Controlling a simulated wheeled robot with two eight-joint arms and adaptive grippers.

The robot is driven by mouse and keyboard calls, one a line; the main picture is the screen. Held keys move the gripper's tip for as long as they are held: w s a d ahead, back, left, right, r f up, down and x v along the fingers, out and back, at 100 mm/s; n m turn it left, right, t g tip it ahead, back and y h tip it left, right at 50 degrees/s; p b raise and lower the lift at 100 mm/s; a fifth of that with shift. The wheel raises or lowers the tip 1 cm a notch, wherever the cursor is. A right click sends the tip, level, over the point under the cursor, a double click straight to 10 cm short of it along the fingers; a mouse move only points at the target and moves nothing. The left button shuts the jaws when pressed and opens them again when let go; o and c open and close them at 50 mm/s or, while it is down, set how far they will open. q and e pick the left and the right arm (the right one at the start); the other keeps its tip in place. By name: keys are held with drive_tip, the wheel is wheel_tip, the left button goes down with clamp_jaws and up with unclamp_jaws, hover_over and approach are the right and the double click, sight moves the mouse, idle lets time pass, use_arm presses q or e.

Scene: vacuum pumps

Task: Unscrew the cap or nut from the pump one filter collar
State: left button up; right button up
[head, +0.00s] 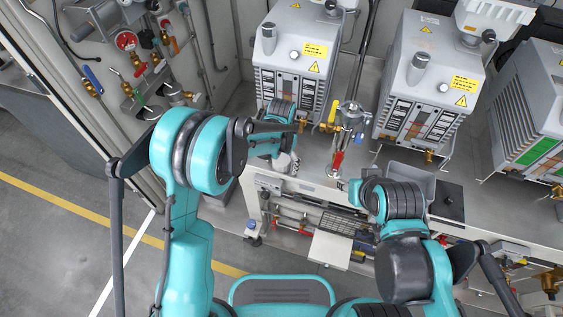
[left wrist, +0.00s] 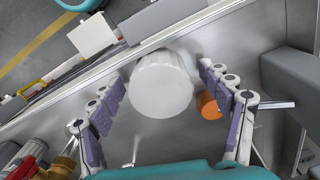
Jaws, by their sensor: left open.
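My left gripper (left wrist: 161,76) is open in the left wrist view, with one purple-padded finger on each side of a pale grey-white round cap (left wrist: 162,85). Gaps show between the cap and both fingers. An orange round part (left wrist: 208,105) shows beside the right finger. In the head view my left gripper (head: 284,160) is small and partly hidden by its own wrist, low in front of the left pump (head: 283,72). The cap and its collar cannot be clearly made out there. My right arm reaches in at the lower right; its gripper cannot be made out.
A second pump (head: 420,95) and a third pump (head: 530,125) stand to the right on the metal bench. A valve with a red handle (head: 337,160) stands just right of my left gripper. Gauges and valves (head: 126,42) line the left wall.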

use_arm(q)
wheel_tip(320, 180, up, 12)
idle(0.5)
idle(0.3)
clamp_jaws()
idle(1.2)
drive_tip(key=s+a+r+n+t, duration=0.3)
drive_tip(key=s+a, duration=0.6)
drive_tip(key=s+a+r+n+t, duration=0.3)
drive_tip(key=s+a+r+t, duration=0.1)
drive_tip(key=s+a, duration=0.4)
drive_tip(key=shift+s+a+n, duration=0.3)
drive_tip(key=shift+s+a, duration=0.1)
drive_tip(key=shift+s, duration=0.6)
